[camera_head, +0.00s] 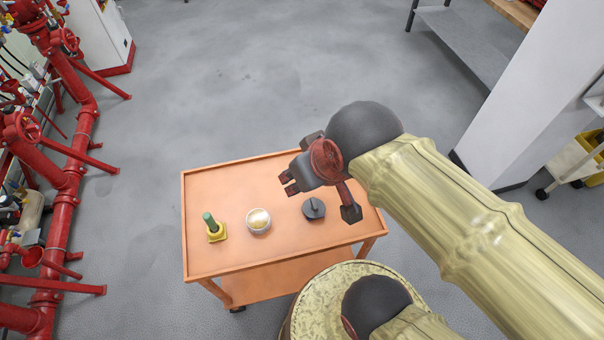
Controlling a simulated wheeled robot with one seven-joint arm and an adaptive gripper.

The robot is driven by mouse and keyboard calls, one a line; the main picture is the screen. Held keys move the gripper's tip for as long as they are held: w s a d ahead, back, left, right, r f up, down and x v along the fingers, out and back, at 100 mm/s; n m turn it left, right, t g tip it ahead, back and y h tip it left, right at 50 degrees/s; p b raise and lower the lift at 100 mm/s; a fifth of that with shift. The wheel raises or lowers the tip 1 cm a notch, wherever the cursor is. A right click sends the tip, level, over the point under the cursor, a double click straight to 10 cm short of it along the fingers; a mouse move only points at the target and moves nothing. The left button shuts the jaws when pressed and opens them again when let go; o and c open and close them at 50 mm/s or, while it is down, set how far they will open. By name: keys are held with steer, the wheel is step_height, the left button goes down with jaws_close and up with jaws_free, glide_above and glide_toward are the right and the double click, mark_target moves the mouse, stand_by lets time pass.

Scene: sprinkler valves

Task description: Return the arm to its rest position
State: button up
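My arm reaches in from the right, its pale ribbed link ending at a dark round joint. My gripper (320,197) is at its end, above the back right part of the orange cart (240,171). Its fingers look spread apart, and I see nothing held between them. One grey fingertip points left; another, on a red link, points down near the cart's right side.
On the cart stand a green-handled piece on a yellow base (213,229), a pale round container (258,220) and a dark disc with a peg (313,209). Red pipes (70,180) line the left. A white pillar (530,90) stands right. Grey floor is clear behind the cart.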

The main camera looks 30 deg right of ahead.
step_height(320, 180, down, 6)
steer(key=b, duration=0.6)
steer(key=shift+f, duration=0.15)
